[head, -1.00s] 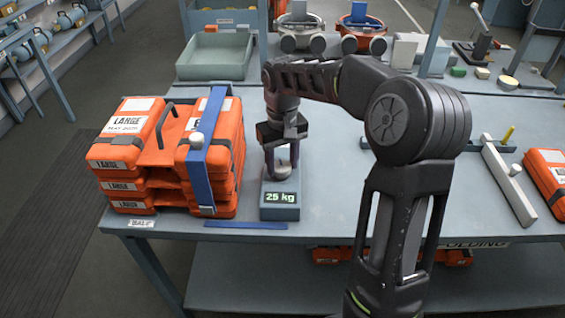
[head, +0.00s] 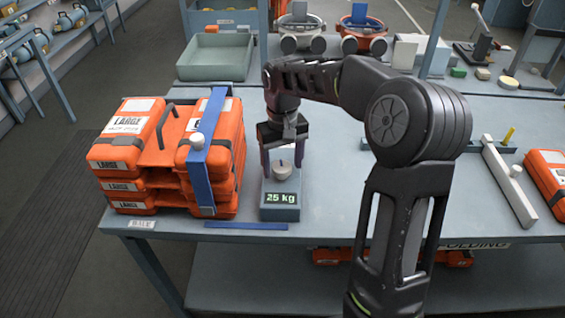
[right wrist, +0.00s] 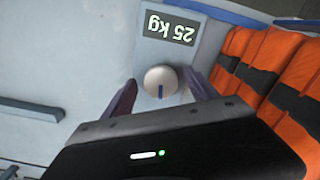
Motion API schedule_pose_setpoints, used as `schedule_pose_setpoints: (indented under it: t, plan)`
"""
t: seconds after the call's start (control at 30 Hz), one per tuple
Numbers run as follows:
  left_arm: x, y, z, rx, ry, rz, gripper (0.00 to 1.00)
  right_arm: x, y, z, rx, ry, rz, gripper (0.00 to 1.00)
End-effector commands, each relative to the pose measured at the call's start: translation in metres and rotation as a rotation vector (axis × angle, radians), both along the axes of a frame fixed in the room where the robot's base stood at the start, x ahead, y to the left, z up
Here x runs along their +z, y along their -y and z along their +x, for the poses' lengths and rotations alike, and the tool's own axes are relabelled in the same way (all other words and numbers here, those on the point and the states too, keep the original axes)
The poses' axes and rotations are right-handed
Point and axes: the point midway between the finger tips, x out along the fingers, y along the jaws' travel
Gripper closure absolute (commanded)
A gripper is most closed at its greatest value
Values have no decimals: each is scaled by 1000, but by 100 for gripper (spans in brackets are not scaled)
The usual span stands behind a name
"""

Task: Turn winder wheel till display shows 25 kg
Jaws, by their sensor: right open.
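The winder unit (head: 281,198) is a grey box on the table with a lit display (head: 281,198) reading "25 kg". Its pale round winder wheel (head: 283,172) sits on top, with a dark blue mark. In the right wrist view the wheel (right wrist: 161,81) lies between the two fingers, and the display (right wrist: 170,28) reads "25 kg" upside down. My right gripper (head: 283,165) is open above the unit, with a finger on each side of the wheel and gaps between. My left gripper is not in view.
Stacked orange cases (head: 135,150) with a blue strap (head: 207,150) stand close left of the winder. A blue strip (head: 246,225) lies at the table's front edge. A green-grey tray (head: 214,57) is behind. A grey bar (head: 510,180) lies at right.

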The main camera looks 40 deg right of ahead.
Motion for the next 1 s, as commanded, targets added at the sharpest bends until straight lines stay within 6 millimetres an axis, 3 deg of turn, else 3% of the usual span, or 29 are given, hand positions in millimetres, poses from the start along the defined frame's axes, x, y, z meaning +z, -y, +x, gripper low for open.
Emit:
schedule_pose_setpoints:
  t: [0.23,0.63,1.0]
  plan:
    - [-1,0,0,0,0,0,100,12,0,1,0,3,-1,33]
    - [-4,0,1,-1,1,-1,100,72,0,1,0,3,-1,33]
    - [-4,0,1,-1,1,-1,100,78,0,0,0,0,0,33]
